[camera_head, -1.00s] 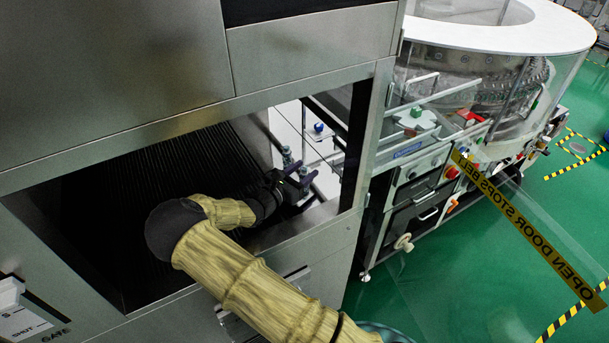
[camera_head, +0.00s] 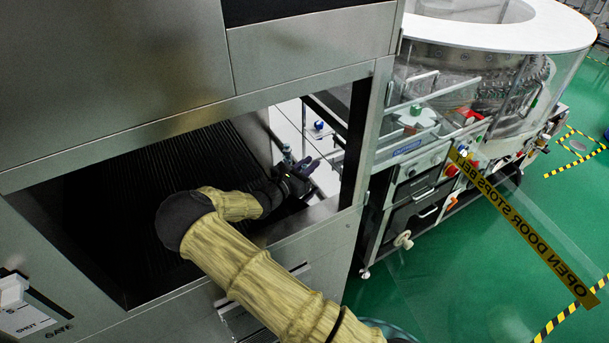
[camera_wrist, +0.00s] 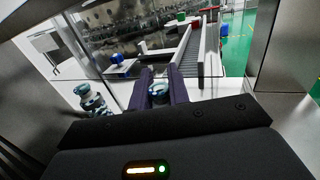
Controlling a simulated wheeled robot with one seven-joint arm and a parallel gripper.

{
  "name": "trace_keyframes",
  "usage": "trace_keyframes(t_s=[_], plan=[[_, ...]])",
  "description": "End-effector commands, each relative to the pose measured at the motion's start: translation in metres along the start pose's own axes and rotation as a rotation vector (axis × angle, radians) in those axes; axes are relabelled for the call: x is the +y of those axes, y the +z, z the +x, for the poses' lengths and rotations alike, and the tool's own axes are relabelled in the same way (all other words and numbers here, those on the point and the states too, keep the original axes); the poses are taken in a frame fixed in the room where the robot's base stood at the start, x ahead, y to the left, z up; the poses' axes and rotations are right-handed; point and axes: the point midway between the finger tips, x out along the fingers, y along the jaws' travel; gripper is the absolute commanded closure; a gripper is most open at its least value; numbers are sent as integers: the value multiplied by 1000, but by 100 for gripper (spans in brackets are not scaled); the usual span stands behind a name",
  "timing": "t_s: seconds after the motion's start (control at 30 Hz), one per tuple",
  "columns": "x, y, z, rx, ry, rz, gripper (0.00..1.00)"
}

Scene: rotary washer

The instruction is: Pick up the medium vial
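My gripper (camera_wrist: 159,72) has its two dark purple fingers apart, with a blue-capped vial (camera_wrist: 158,91) showing between them in the wrist view. The vial nearly fills the gap; I cannot tell whether the fingers press on it. In the head view my gripper (camera_head: 301,167) reaches through the machine opening. Two more vials stand left of the fingers in the wrist view: one farther (camera_wrist: 83,91) and one nearer (camera_wrist: 98,110). They look similar in size, and I cannot tell which is the medium one. The lower parts of the vials are hidden or unclear.
A darker blue cap (camera_wrist: 117,58) stands farther back, with green (camera_wrist: 181,16) and red (camera_wrist: 196,24) parts beyond. The metal frame (camera_head: 359,160) of the opening is close right of my gripper. A transparent door with yellow tape (camera_head: 520,230) stands open at right.

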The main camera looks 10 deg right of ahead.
Motion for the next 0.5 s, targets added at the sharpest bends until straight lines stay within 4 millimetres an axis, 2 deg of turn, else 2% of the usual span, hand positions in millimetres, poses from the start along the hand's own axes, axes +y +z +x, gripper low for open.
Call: trace_keyframes(t_s=[0.33,0.5], plan=[[0,-5,-2,10,3,-3,100],[1,6,-2,10,3,-1,100]])
